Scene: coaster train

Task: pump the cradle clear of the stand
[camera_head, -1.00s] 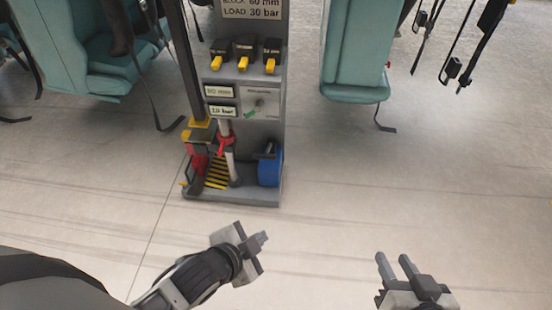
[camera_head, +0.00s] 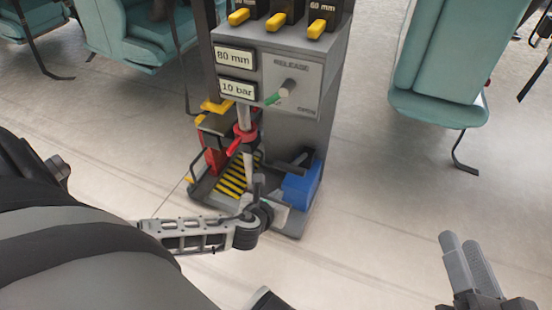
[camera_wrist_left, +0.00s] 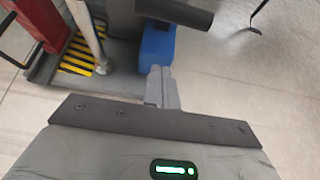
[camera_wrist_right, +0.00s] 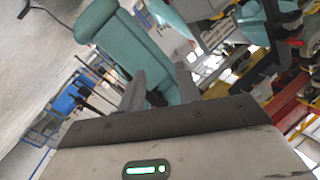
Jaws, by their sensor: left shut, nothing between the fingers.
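The grey stand (camera_head: 300,60) is in the middle of the head view, with plates reading 80 mm and 10 bar and a green-tipped release lever (camera_head: 280,94). Low on it are a red collar (camera_head: 244,134) on a pale rod, and a yellow-and-black part (camera_head: 216,112) that may be the cradle. A black bar (camera_head: 292,166) sits over a blue block (camera_head: 303,185); the bar also shows in the left wrist view (camera_wrist_left: 175,12). My left gripper (camera_head: 257,183) is shut and empty in front of the stand's base, near the blue block. My right gripper (camera_head: 467,255) is open and empty, away from the stand.
Teal seats (camera_head: 445,70) stand right of and behind the stand, with a strap hanging to the floor. More teal seats (camera_head: 130,30) are at the back left. The pale floor (camera_head: 390,220) between the stand and my right gripper is clear.

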